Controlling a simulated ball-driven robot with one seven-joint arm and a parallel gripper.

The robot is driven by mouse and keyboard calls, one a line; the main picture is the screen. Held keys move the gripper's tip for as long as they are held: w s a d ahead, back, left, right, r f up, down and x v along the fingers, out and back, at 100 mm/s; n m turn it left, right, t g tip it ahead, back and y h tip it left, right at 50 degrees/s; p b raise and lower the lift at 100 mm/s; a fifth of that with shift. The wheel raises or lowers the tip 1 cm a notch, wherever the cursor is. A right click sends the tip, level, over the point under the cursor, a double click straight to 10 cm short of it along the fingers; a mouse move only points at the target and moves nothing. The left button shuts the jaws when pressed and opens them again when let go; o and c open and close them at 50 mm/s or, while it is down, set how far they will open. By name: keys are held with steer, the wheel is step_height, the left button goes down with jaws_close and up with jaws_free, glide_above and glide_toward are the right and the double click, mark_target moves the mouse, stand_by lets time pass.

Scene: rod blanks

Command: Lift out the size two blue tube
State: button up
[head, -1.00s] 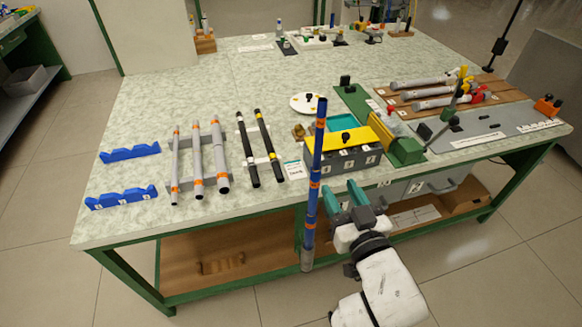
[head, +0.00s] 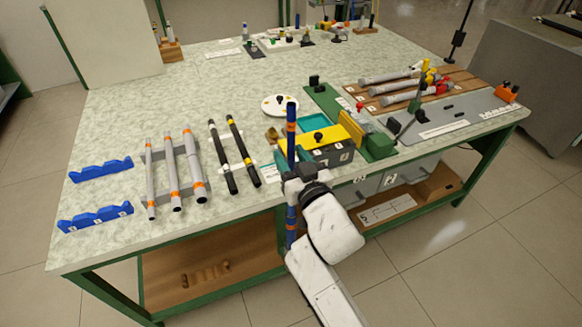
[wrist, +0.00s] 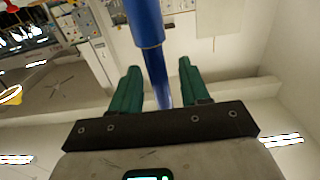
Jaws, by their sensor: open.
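A long blue tube (head: 291,150) with orange bands stands nearly upright at the front edge of the table, beside the grey box with a yellow top (head: 318,140). Its lower part shows below the tabletop level, and its middle is hidden behind my gripper (head: 293,176). In the wrist view the blue tube (wrist: 147,25) runs between the two green fingers of my gripper (wrist: 160,75). The fingers are open, with a gap visible on both sides of the tube. I cannot read a size on it.
Grey tubes with orange bands (head: 172,175) and black rods (head: 223,160) lie on racks to the left. Blue cradles (head: 95,217) lie at the far left. Grey tubes with coloured ends lie on a brown board (head: 440,92) at right. The table's back middle is largely clear.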

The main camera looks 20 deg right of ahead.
steer(key=shift+w, duration=0.1)
steer(key=shift+c, duration=0.2)
steer(key=c, duration=0.7)
step_height(320, 180, up, 28)
steer(key=p, duration=0.2)
steer(key=shift+p, duration=0.35)
stand_by(0.4)
